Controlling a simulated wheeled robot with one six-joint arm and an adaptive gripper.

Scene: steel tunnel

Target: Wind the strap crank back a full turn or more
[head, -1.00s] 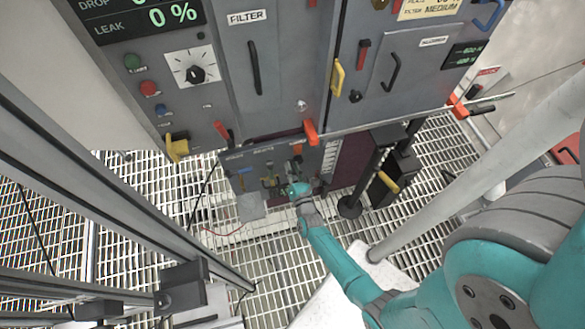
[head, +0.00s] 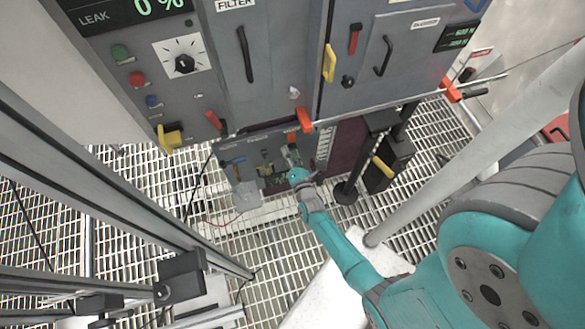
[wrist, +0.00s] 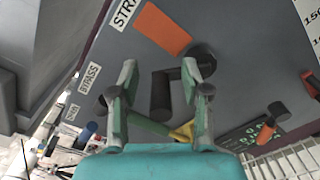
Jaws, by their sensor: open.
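The strap crank (wrist: 161,92) shows in the wrist view as a dark grey bent bar with a round end, beside an orange block (wrist: 162,28) and a partly cut-off "STRA..." label (wrist: 125,10). My gripper (wrist: 158,90) is open, with one green-grey finger on each side of the crank's upright handle part. A gap shows on both sides of the handle; I see no clear contact. The right finger covers part of the crank's round end. In the head view, my gripper (head: 294,158) is at the low panel (head: 228,150), and the crank is too small to make out.
A bypass label (wrist: 90,78) and a blue knob (wrist: 88,131) are left of my gripper. A yellow part (wrist: 182,132) lies behind the right finger. A black post (head: 352,180) stands right of the low panel, and a red-orange handle (head: 304,119) juts out above it.

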